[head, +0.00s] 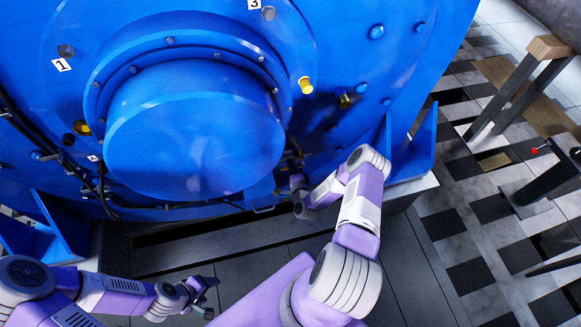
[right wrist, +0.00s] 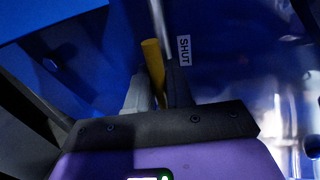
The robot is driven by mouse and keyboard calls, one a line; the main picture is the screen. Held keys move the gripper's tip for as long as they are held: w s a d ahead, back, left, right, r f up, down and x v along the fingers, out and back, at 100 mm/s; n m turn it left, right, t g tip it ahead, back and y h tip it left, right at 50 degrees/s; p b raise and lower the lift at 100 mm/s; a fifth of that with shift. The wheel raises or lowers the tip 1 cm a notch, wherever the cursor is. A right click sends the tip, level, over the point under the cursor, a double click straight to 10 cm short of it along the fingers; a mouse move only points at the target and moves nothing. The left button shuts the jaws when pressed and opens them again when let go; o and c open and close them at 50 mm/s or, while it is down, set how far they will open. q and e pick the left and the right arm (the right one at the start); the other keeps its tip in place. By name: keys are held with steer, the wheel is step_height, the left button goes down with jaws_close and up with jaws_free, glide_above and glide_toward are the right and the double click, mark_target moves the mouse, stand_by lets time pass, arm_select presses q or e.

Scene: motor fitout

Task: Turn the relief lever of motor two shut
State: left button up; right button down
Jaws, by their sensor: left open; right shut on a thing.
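The big blue motor housing (head: 190,140) fills the upper part of the head view. In the right wrist view a yellow lever handle (right wrist: 152,58) stands between the fingers of my right gripper (right wrist: 160,92), which is shut on it. The lever's pivot is hidden. A white label reading SHUT (right wrist: 184,51) is on the blue surface just right of the handle. In the head view my right gripper (head: 299,190) is at the lower right of the round cover, and the lever cannot be made out there. My left gripper (head: 204,291) is open and empty, low in front of the motor.
Number labels 1 (head: 62,65) and 3 (head: 254,4) mark ports on the housing. A yellow plug (head: 306,85) sticks out at the cover's upper right. Black cables (head: 103,190) run along the left. A stand (head: 515,85) is at the right on a checkered floor.

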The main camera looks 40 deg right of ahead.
steer(key=shift+a, duration=0.2)
steer(key=c, duration=1.2)
jaws_free()
steer(key=shift+d, duration=0.1)
steer(key=p+v, duration=0.2)
steer(key=v, duration=0.5)
steer(key=shift+s+r, duration=0.1)
steer(key=shift+s, duration=0.2)
